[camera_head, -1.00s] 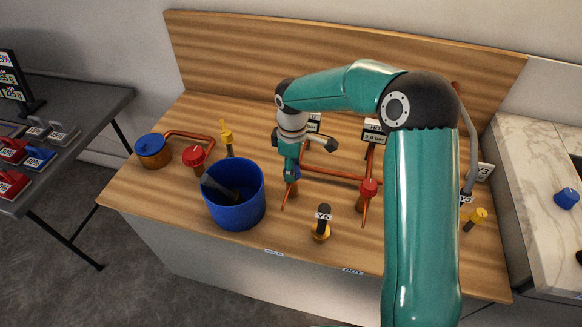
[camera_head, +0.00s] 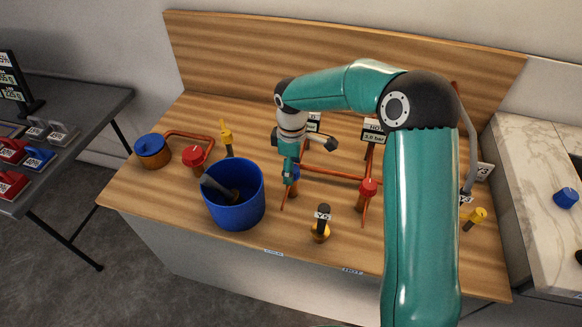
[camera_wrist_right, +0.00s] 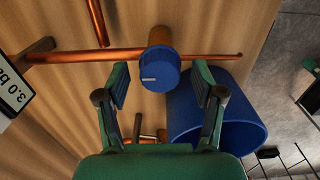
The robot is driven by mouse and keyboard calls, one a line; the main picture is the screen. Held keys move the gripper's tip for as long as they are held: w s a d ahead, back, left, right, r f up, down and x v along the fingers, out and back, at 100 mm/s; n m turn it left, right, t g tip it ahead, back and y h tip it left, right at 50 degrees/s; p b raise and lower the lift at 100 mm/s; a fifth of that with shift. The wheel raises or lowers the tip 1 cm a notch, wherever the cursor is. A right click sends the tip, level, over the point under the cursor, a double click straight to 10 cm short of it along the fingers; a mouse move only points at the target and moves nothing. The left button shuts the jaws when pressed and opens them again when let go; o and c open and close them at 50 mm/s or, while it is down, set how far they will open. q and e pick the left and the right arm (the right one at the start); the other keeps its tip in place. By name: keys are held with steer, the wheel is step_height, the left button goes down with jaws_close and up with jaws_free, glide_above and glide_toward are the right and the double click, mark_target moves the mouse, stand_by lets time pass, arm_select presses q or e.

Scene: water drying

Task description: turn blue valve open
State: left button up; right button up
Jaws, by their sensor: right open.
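The blue valve (camera_wrist_right: 160,70) is a round knob with a white mark, on a copper pipe (camera_wrist_right: 75,57) in the right wrist view. In the head view the blue valve (camera_head: 294,172) is partly hidden behind my right gripper (camera_head: 290,180). In the wrist view my right gripper (camera_wrist_right: 160,77) is open, with one finger on each side of the knob. Gaps show between the fingers and the knob, so it is not gripped. My left gripper is not in view.
A blue bucket (camera_head: 238,212) stands close to the left of the gripper. Another red valve (camera_head: 193,156) and a blue-topped copper pot (camera_head: 151,147) are at the left.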

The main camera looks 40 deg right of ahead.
step_height(320, 180, up, 12)
stand_by(0.5)
steer(key=shift+f, duration=0.2)
